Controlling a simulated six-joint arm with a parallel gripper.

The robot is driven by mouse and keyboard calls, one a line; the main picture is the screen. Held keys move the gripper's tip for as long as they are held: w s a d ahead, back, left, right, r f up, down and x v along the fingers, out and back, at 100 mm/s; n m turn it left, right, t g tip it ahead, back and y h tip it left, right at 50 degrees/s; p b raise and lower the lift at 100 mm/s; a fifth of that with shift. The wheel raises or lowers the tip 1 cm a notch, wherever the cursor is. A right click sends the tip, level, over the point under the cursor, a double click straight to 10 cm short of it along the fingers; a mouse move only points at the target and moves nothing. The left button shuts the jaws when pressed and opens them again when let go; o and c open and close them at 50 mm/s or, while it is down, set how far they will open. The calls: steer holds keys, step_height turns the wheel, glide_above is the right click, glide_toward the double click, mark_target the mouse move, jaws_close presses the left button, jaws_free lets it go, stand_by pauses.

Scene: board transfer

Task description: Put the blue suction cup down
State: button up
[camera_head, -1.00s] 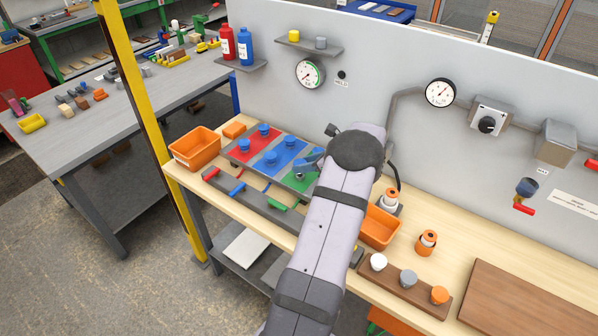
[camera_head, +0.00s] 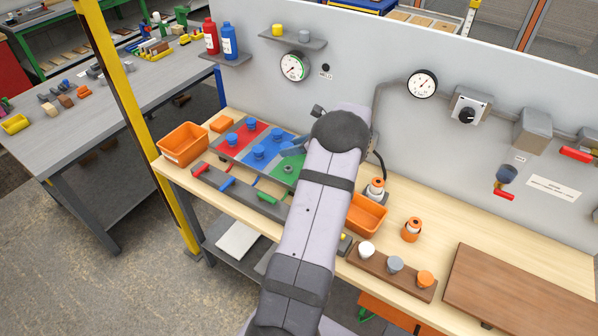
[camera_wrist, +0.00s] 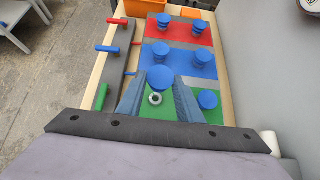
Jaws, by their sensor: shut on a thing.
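In the wrist view my gripper (camera_wrist: 159,86) is shut on a blue suction cup (camera_wrist: 160,77), above the green panel (camera_wrist: 180,102). A grey ring-shaped fitting (camera_wrist: 155,99) shows on that panel between the fingers; it also shows in the head view (camera_head: 289,169). I cannot tell how high the held cup is above the panel. Another blue suction cup (camera_wrist: 208,99) stands on green to the right. Two more stand on the blue panel (camera_wrist: 182,61) and two on the red panel (camera_wrist: 180,29). In the head view my arm hides most of the gripper.
An orange bin (camera_head: 183,144) stands left of the panels, and another orange bin (camera_head: 367,213) right of my arm. A grey rail (camera_wrist: 117,60) with red, blue and green handles runs along the panels' left side. The grey wall (camera_wrist: 270,60) is close on the right.

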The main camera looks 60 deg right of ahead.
steer(key=m+h+b, duration=0.3)
steer(key=m+b, duration=0.1)
steer(key=b, duration=0.8)
glide_above(355, 208)
steer(key=s+d, duration=0.3)
steer(key=f, duration=0.3)
steer(key=shift+d+g, duration=0.2)
steer(key=shift+g, duration=0.1)
steer(key=w+a+n+y, duration=0.2)
steer(key=a+n, duration=0.1)
steer(key=a, duration=0.4)
steer(key=shift+w+f+p, duration=0.1)
steer(key=shift+f+p, duration=1.4)
steer(key=shift+f, duration=3.5)
steer(key=shift+f, duration=0.15)
